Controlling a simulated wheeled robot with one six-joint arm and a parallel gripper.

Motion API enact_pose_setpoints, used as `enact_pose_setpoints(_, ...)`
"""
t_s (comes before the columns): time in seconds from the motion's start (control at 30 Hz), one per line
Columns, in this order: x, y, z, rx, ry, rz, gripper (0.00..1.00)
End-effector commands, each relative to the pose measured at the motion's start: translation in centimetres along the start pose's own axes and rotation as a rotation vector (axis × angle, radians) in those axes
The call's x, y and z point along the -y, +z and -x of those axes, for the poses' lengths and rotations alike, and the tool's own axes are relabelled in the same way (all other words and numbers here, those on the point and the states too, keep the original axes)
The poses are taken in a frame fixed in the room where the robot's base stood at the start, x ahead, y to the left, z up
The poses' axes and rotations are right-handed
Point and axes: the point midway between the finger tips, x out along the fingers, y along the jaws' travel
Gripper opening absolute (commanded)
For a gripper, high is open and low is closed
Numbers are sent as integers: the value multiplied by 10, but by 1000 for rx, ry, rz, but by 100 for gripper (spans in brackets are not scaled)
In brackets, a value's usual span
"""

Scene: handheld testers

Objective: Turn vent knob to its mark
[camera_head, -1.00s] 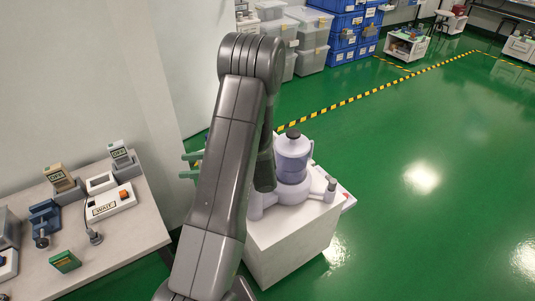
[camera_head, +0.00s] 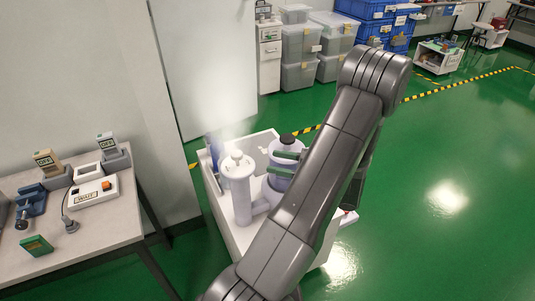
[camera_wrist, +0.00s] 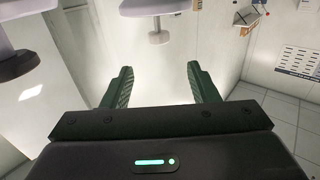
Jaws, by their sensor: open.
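A pale apparatus stands on a white cart (camera_head: 230,230). Its white column (camera_head: 240,195) carries a small rounded knob (camera_head: 237,157) on top, with pale vapour above it. I take this as the vent knob; no mark is readable. The knob also shows upside down in the wrist view (camera_wrist: 159,38). Beside the column is a lilac vessel (camera_head: 277,183) with a black cap (camera_head: 288,138), partly hidden by my arm. My gripper (camera_head: 283,163) is open and empty, its green fingers pointing left toward the column. In the wrist view my gripper (camera_wrist: 159,70) has the knob beyond its fingertips, apart from them.
A bench (camera_head: 100,235) at left holds handheld testers, a white "WAIT" box (camera_head: 92,192) and a green block (camera_head: 36,245). A wall panel (camera_head: 205,60) stands behind the cart. Grey bins (camera_head: 300,42) and blue crates (camera_head: 375,30) stand farther back. Green floor at right is clear.

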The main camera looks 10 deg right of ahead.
Motion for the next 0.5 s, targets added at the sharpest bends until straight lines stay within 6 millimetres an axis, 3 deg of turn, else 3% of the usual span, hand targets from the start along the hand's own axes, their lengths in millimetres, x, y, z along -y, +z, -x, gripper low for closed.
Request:
enact_pose_setpoints(0.27, 0, 1, -21, 0, -4, 0, 54)
enact_pose_setpoints(0.5, 1, 1, -64, -1, -5, -1, 54)
